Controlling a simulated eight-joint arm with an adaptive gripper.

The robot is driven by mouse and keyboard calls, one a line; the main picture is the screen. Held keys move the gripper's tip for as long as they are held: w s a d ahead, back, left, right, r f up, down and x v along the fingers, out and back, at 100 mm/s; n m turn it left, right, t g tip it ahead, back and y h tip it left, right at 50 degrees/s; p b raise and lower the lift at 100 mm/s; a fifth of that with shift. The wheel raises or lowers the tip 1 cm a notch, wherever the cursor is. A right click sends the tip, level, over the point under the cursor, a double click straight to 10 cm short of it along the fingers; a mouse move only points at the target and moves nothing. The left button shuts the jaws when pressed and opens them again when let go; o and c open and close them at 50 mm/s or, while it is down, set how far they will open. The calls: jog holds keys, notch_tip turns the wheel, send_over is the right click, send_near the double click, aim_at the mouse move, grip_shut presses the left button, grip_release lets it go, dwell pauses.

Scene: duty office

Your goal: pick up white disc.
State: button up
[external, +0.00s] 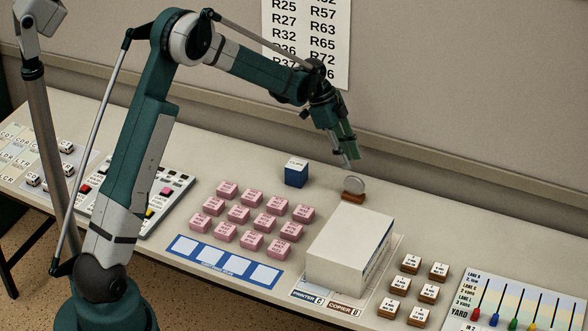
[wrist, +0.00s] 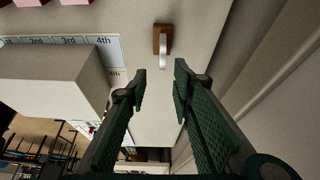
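The white disc (external: 355,185) stands upright on edge in a small brown wooden stand (external: 352,197) near the back of the table, behind a large white box. In the wrist view the disc (wrist: 163,58) shows edge-on as a thin pale strip in its brown stand (wrist: 158,40), ahead of the fingertips. My gripper (external: 350,162) is above and slightly behind the disc, tilted downward. In the wrist view my gripper (wrist: 160,80) has its two green fingers apart with nothing between them. The disc is not touched by the fingers in the wrist view.
The large white box (external: 347,247) stands close in front of the disc. A dark blue cube (external: 296,173) is to its left. Several pink blocks (external: 253,221) and small white-topped blocks (external: 411,264) lie nearer. The wall (external: 450,110) rises behind; the tabletop right of the disc is clear.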

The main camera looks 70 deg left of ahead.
aim_at(354, 177)
jog(key=shift+a+f, duration=0.4)
jog(key=shift+f, duration=0.05)
jog(key=shift+w+f, duration=0.1)
jog(key=shift+f, duration=0.05)
jog(key=shift+x, duration=1.15)
jog(key=shift+d+f, duration=0.1)
jog(key=shift+b+x, duration=0.35)
jog(key=shift+x, duration=2.15)
jog(key=shift+d, duration=0.1)
grip_shut()
